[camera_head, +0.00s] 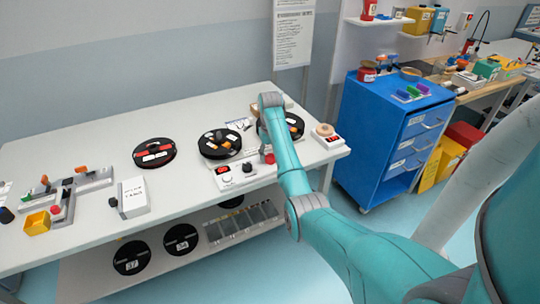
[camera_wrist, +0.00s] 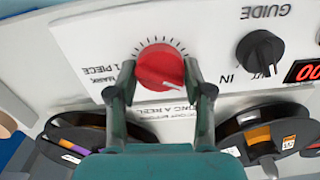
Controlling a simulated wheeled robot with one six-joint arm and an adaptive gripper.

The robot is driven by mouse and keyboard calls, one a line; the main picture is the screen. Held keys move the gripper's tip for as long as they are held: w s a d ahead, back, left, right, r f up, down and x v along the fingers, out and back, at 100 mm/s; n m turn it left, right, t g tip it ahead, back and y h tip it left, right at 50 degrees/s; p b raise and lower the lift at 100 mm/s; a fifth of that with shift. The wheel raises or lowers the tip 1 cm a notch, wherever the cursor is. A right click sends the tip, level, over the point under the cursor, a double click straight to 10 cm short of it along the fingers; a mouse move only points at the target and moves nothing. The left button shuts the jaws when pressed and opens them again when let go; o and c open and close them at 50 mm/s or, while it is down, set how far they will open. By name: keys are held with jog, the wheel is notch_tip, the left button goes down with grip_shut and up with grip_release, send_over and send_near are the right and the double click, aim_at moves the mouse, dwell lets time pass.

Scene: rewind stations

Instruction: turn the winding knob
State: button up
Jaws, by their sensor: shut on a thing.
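The red round knob (camera_wrist: 158,68) sits on a white panel (camera_wrist: 85,50), with a ring of scale marks around it. It also shows in the head view (camera_head: 269,158), beside my arm. My gripper (camera_wrist: 158,78) is shut on the red knob, one finger at each side. The pointer line on the knob's face tilts to the lower right in the wrist view. The panel's lettering is upside down there and includes "1 PIECE" and "MARK". In the head view my arm hides most of the gripper.
A black knob (camera_wrist: 260,53) marked "GUIDE" and a red digital display (camera_wrist: 304,71) sit on the same panel. Black reels (camera_wrist: 268,135) lie close behind the gripper. A red-and-black reel (camera_head: 154,152) and a white box (camera_head: 133,196) stand left on the table. A blue cabinet (camera_head: 385,140) stands right.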

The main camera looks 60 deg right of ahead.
jog(key=o, duration=1.2)
jog(key=shift+c, duration=0.2)
